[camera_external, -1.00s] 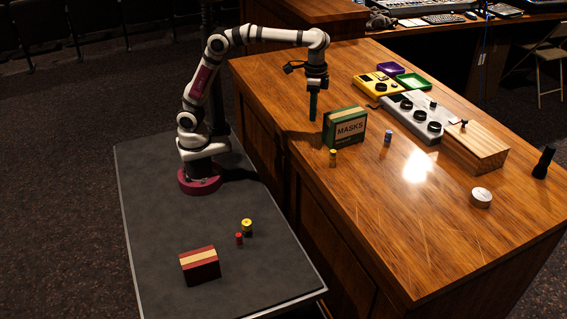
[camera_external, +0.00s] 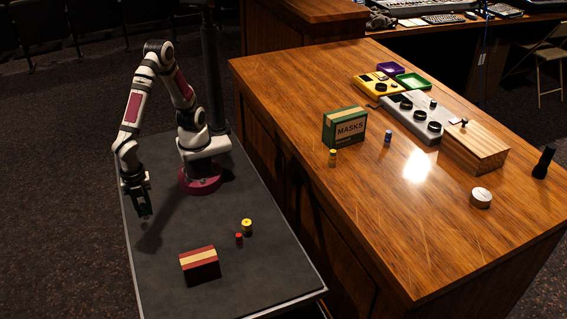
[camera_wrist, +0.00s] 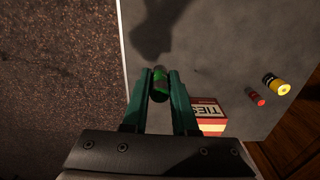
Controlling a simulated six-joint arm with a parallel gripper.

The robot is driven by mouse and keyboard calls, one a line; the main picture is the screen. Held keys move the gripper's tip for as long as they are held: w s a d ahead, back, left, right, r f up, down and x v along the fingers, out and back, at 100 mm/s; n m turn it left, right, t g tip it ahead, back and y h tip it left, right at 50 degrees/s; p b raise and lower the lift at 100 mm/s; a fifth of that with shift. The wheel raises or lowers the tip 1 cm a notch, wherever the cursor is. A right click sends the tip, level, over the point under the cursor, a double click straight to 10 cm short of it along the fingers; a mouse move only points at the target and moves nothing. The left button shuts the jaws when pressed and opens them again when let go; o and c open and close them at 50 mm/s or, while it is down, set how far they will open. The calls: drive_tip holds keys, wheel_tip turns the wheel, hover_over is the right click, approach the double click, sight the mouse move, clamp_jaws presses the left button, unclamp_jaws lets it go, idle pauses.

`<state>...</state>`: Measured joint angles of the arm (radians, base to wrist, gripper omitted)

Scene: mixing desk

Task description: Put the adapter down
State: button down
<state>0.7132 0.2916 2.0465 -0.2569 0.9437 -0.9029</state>
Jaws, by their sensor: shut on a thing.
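My gripper (camera_external: 143,210) hangs over the left part of the grey cart top (camera_external: 180,238), pointing down. In the wrist view its green fingers (camera_wrist: 160,92) are shut on a small green and black cylinder, the adapter (camera_wrist: 160,84). In the external view the adapter is too small and dark to make out clearly. It appears held above the cart top, with a shadow beside it.
A maroon and cream box (camera_external: 200,266), a red cylinder (camera_external: 239,240) and a yellow-topped can (camera_external: 247,227) stand on the cart to the right. The cart's left edge is close by. The wooden desk holds a MASKS box (camera_external: 345,127) and several other items.

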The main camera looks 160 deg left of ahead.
drive_tip(key=s+d+f+m, duration=0.1)
drive_tip(key=s+d+f, duration=0.15)
drive_tip(key=s, duration=0.25)
hover_over(163, 255)
drive_tip(key=shift+m, duration=0.3)
drive_tip(key=f, duration=0.6)
drive_tip(key=shift+s+d, duration=0.15)
drive_tip(key=shift+s, duration=0.25)
drive_tip(key=shift+w+f, duration=0.2)
drive_tip(key=shift+f, duration=0.9)
drive_tip(key=shift+w+f, duration=0.15)
drive_tip(key=shift+f, duration=0.9)
drive_tip(key=shift+f, duration=0.1)
drive_tip(key=c, duration=0.7)
unclamp_jaws()
